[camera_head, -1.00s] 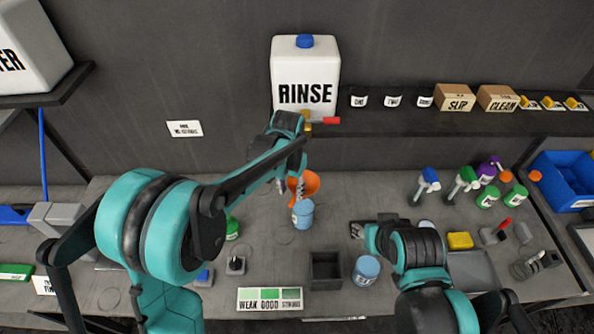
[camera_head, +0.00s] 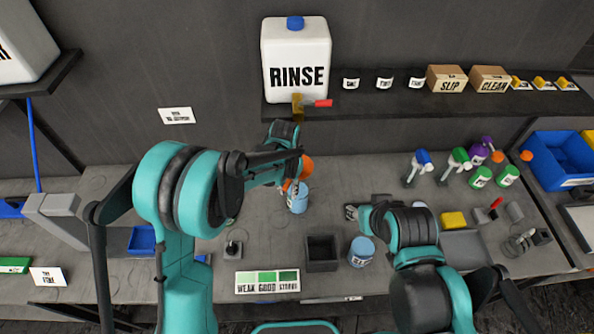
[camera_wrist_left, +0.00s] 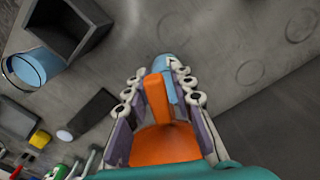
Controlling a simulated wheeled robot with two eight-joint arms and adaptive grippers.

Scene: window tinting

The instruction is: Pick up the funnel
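The orange funnel (camera_head: 306,168) shows just behind my left wrist, above the light blue cup (camera_head: 298,202). In the left wrist view the funnel (camera_wrist_left: 165,146) sits between the fingers of my left gripper (camera_wrist_left: 160,84). Its wide part lies near the palm and its narrow stem points out toward the blue cup (camera_wrist_left: 163,63). The finger pads appear to press on both sides of the wide part. In the head view the left gripper (camera_head: 291,187) is mostly hidden by its own arm. My right gripper (camera_head: 351,212) is low over the bench, its fingers barely visible.
A white RINSE jug (camera_head: 296,62) with a tap stands on the shelf above. A dark square bin (camera_head: 322,266), a blue tub (camera_head: 361,252) and a green colour card (camera_head: 267,281) are at the front. Spray bottles (camera_head: 456,165) stand to the right.

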